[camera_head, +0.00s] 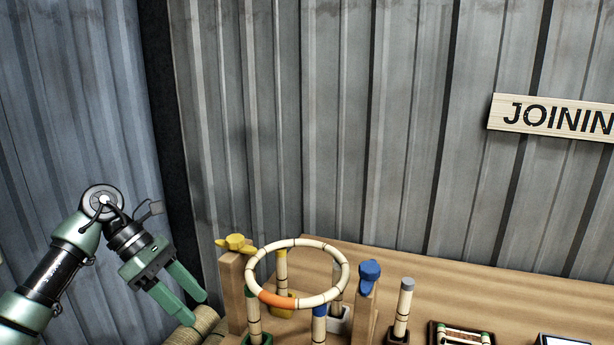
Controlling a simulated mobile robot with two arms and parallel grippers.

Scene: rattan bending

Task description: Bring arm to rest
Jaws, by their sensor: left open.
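My left arm comes in from the left, and its green left gripper (187,299) is open with nothing between its fingers. It hangs at the left, apart from the wooden bench and over a roll of coiled material (196,328). My right gripper is not in view. A rattan ring (297,241) with one orange section stands to the right of the left gripper, held up among wooden posts. One post (231,285) carries a yellow clamp knob (236,242), another carries a blue knob (369,273).
The wooden bench (450,277) bears several upright pegs, including a grey-topped peg (403,309). A dark tray with rods (460,335) and a blue-edged box (562,340) lie at the front right. A corrugated metal wall (330,120) with a "JOININ" sign (552,117) closes off the back.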

